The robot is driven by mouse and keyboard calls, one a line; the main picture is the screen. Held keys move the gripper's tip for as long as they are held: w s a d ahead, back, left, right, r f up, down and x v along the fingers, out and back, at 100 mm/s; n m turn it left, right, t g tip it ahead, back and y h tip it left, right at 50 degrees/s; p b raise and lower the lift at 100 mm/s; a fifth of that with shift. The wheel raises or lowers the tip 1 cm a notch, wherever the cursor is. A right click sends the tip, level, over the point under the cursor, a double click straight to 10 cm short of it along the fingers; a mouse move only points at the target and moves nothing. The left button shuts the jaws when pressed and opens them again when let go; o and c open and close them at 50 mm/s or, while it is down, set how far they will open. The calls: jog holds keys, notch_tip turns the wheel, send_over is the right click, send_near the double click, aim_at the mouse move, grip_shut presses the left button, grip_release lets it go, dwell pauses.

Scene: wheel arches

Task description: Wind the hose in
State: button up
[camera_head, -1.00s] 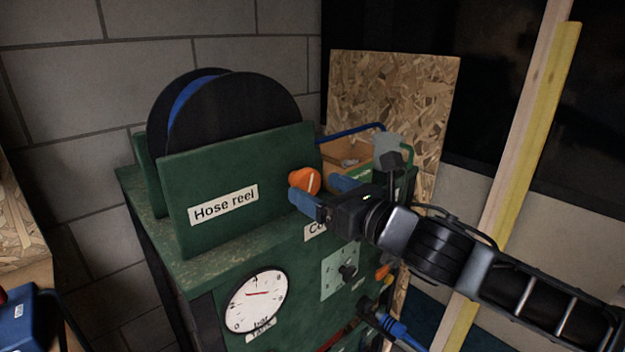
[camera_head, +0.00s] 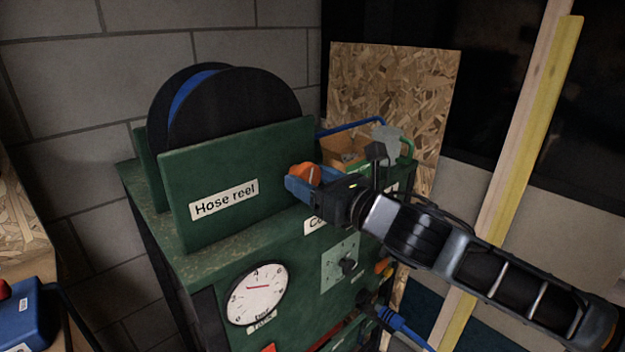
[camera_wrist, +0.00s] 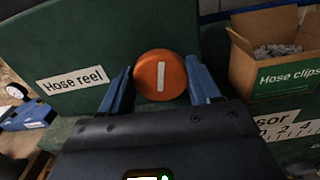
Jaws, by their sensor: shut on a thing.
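The hose reel (camera_head: 240,105) has black discs with blue hose (camera_head: 190,92) between them. It stands behind a green panel (camera_head: 285,155) labelled "Hose reel". An orange round knob (camera_head: 303,173) with a white line sits beside the panel. In the wrist view the knob (camera_wrist: 160,76) is between my two blue fingers, and its white line is nearly upright. My gripper (camera_wrist: 160,88) is shut on the knob, also in the head view (camera_head: 308,184). The fingers hide part of the knob there.
A cardboard box of hose clips (camera_wrist: 278,55) stands right of the knob. Below are a round gauge (camera_head: 256,295), a small dial (camera_head: 345,266) and a blue connector with hose (camera_head: 400,325). A chipboard sheet (camera_head: 400,90) and wooden posts (camera_head: 510,150) stand behind and right.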

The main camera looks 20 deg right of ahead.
jog(key=shift+c, duration=1.3)
jog(key=shift+m+b, duration=0.3)
jog(key=shift+b, duration=0.05)
